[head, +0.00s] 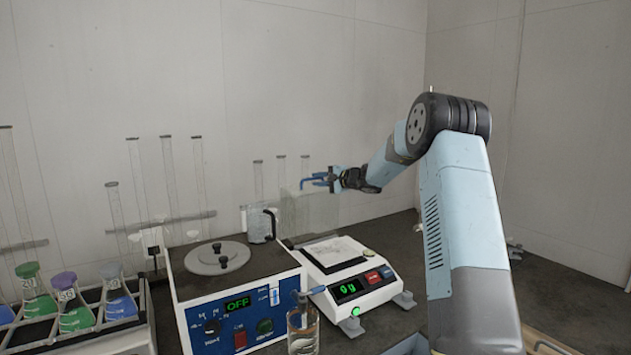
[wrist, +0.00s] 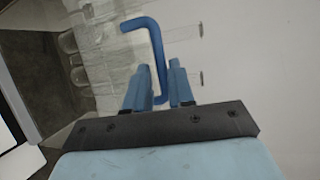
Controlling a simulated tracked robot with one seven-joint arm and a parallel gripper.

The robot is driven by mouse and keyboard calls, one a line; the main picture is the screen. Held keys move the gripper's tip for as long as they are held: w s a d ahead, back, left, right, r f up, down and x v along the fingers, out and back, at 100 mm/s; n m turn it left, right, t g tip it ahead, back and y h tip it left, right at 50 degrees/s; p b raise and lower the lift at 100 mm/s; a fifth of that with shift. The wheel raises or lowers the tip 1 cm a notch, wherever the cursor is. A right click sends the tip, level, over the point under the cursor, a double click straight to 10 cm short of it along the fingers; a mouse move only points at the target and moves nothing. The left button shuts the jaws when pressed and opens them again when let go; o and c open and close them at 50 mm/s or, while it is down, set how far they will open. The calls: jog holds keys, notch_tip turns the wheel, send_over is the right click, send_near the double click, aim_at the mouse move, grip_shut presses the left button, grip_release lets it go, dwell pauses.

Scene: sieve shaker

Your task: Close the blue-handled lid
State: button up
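The clear lid (head: 318,215) stands upright at the back of the white balance (head: 345,262). Its blue handle (head: 313,180) is near the top of the lid, and it also shows as a bent blue bar in the wrist view (wrist: 153,40). My gripper (head: 331,179) is at the handle, coming from the right. In the wrist view the handle bar passes between the two blue fingers of my gripper (wrist: 160,70), with a narrow gap between them. The fingers appear open around the bar. The lid's hinge is not clear to see.
A blue-fronted device (head: 240,310) with a round grey lid (head: 217,258) stands left of the balance. A glass beaker (head: 303,330) is in front, and a rack with several flasks (head: 75,310) is at the left. Tall glass tubes stand along the wall.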

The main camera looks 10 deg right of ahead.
jog(key=shift+x, duration=1.25)
grip_shut()
